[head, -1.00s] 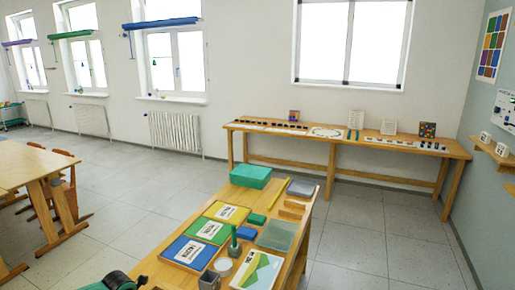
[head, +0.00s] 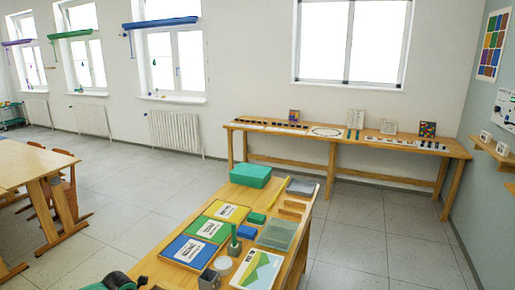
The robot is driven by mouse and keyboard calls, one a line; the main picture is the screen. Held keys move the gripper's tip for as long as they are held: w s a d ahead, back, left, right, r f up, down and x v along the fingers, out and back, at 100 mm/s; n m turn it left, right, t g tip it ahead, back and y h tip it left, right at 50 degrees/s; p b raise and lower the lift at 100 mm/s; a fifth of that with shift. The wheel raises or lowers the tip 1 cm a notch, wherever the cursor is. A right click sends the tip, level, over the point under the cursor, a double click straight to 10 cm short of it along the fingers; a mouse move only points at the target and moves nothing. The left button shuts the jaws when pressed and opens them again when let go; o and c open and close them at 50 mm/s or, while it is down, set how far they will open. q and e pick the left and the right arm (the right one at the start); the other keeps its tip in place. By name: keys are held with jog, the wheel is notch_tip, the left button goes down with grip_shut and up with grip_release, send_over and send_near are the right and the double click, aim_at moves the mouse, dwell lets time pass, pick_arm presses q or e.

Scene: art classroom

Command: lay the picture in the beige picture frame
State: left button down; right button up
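A landscape picture (head: 257,272) with green hills, a yellow patch and dark lettering lies at the near right end of the wooden table, cut by the bottom edge of the head view. It has a pale border; I cannot tell whether this is a frame or part of the sheet. I cannot make out a separate beige picture frame.
The wooden table (head: 292,268) holds yellow, green and blue labelled trays (head: 208,229), a green box (head: 250,176), a grey-green tray (head: 277,235), a dark green post (head: 234,243) and a grey cup (head: 209,280). A long bench (head: 300,138) stands along the back wall. Floor is clear between them.

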pick_arm(q)
jog(key=shift+f, duration=0.3)
jog(key=shift+w+a+b, duration=0.35)
jog(key=shift+a+b, duration=0.2)
jog(key=shift+b, duration=0.05)
dwell(0.7)
jog(key=shift+w+a+b, duration=0.7)
jog(key=shift+a, duration=0.2)
dwell(1.1)
dwell(0.5)
jog(key=shift+r+p, duration=0.85)
jog(key=shift+r, duration=0.4)
jog(key=shift+r+p, duration=1.2)
jog(key=shift+r, duration=1)
